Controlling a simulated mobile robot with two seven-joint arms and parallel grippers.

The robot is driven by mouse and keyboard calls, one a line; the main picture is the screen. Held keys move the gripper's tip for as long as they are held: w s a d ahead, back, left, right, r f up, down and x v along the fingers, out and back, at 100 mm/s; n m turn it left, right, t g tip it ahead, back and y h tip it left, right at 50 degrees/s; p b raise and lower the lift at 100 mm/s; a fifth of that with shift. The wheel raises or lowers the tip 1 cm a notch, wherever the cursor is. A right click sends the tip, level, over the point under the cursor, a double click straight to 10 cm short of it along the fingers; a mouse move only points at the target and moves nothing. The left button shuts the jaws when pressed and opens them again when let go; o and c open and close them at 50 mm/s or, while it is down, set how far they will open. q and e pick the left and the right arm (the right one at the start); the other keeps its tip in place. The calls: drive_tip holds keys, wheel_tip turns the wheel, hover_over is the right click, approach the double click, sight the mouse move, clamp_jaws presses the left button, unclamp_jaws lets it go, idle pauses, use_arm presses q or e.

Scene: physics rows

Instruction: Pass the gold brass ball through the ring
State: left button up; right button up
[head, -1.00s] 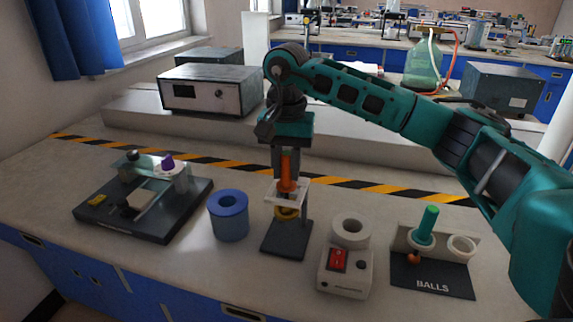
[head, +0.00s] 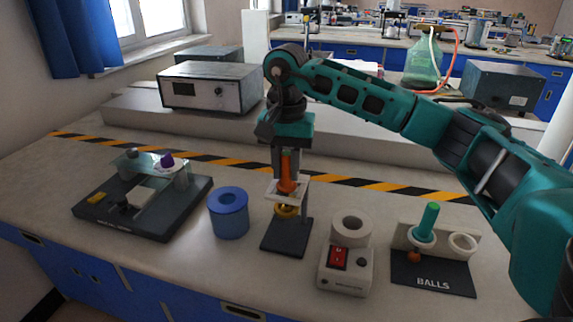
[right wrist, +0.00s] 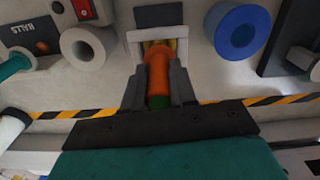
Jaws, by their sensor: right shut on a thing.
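My right gripper (head: 285,168) is shut on an orange handle (head: 287,186), which hangs roughly upright over a dark stand (head: 290,238). In the right wrist view the orange handle (right wrist: 157,72) sits between the two fingers, with a green end near the palm. The handle's lower end reaches into a white square frame (head: 300,190) on the stand. Gold-coloured metal (head: 286,211) shows just below the frame; I cannot tell clearly how much is ball and how much is ring. Gold (right wrist: 171,43) also shows inside the frame in the right wrist view. My left gripper is not in view.
A blue cylinder (head: 229,222) stands left of the stand. A heater (head: 345,278) with a red switch is to its right. Farther right, a BALLS rack (head: 440,284) holds a green handle (head: 429,218) beside an empty white ring (head: 463,244). A dark balance-like device (head: 150,228) is at left.

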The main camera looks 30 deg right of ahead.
drive_tip(key=shift+f, duration=0.45)
idle(0.4)
idle(0.6)
drive_tip(key=shift+r+p, duration=0.3)
drive_tip(key=shift+r, duration=0.45)
idle(0.5)
drive_tip(key=shift+r+p, duration=0.35)
drive_tip(key=shift+r, duration=0.1)
idle(0.3)
drive_tip(key=shift+r, duration=0.15)
idle(0.4)
drive_tip(key=shift+r+p, duration=2.7)
drive_tip(key=shift+r, duration=0.7)
